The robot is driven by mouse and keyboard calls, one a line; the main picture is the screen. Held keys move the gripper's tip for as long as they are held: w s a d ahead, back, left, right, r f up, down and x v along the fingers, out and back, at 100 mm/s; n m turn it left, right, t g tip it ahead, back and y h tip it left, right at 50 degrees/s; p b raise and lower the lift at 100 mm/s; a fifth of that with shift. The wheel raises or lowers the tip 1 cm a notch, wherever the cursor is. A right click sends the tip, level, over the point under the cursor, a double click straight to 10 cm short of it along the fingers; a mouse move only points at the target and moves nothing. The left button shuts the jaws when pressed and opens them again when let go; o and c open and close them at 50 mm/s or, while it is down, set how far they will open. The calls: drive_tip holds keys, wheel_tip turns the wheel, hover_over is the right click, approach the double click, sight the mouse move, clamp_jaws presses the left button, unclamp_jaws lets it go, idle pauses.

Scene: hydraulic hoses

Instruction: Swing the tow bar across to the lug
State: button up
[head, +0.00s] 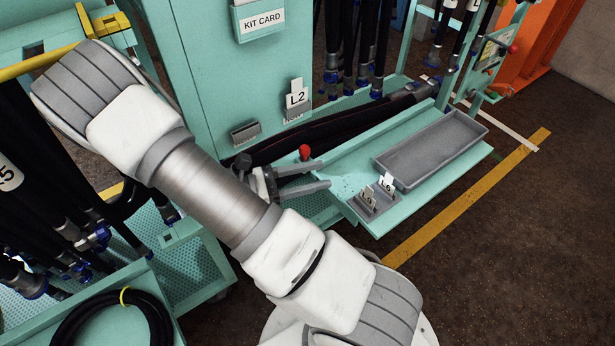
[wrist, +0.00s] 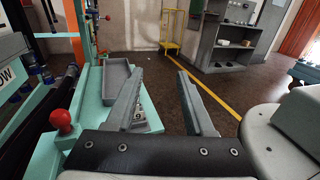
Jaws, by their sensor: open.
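My gripper (head: 327,175) is open and empty beside the teal cart, with its fingers pointing right in the head view. In the wrist view its two fingers (wrist: 160,76) stand wide apart with nothing between them. A red ball knob (head: 305,152) stands just beyond the upper finger. In the wrist view the knob (wrist: 65,121) is left of the left finger and apart from it, on a teal part. I cannot tell whether this is on the tow bar. I cannot make out the lug.
A teal shelf (head: 455,178) bears a grey tray (head: 432,150) and small number cards (head: 386,183). Black hoses (head: 350,50) hang behind, and a hose rack (head: 70,220) stands left. Dark floor with a yellow line (head: 470,195) is open at right.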

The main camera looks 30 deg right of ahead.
drive_tip(key=shift+s+d+m+y, duration=0.15)
drive_tip(key=shift+s+m+y, duration=0.15)
drive_tip(key=shift+m, duration=0.1)
drive_tip(key=shift+c, duration=1.1)
drive_tip(key=s+m+g+y, duration=0.1)
drive_tip(key=s+f+m+g+y+p, duration=0.1)
drive_tip(key=m+g+y, duration=0.1)
drive_tip(key=shift+s+d, duration=0.1)
drive_tip(key=shift+s, duration=0.1)
drive_tip(key=c, duration=0.5)
drive_tip(key=m+y, duration=0.1)
drive_tip(key=s+f+m+g+y+p, duration=0.1)
drive_tip(key=s+m+y, duration=0.1)
drive_tip(key=m, duration=0.1)
drive_tip(key=shift+a+f+y+p, duration=0.25)
drive_tip(key=shift+a+y+p, duration=0.05)
drive_tip(key=shift+a+y, duration=0.1)
clamp_jaws()
drive_tip(key=w+a+m+t+y+p, duration=0.1)
drive_tip(key=w+m+t+y+p, duration=0.6)
drive_tip(key=w+m+y, duration=0.9)
drive_tip(key=s+a+f+m+h+b, duration=0.3)
drive_tip(key=s+a+f, duration=0.2)
drive_tip(key=f, duration=0.4)
drive_tip(key=shift+s+a+t+h, duration=0.3)
drive_tip(key=shift+a, duration=0.15)
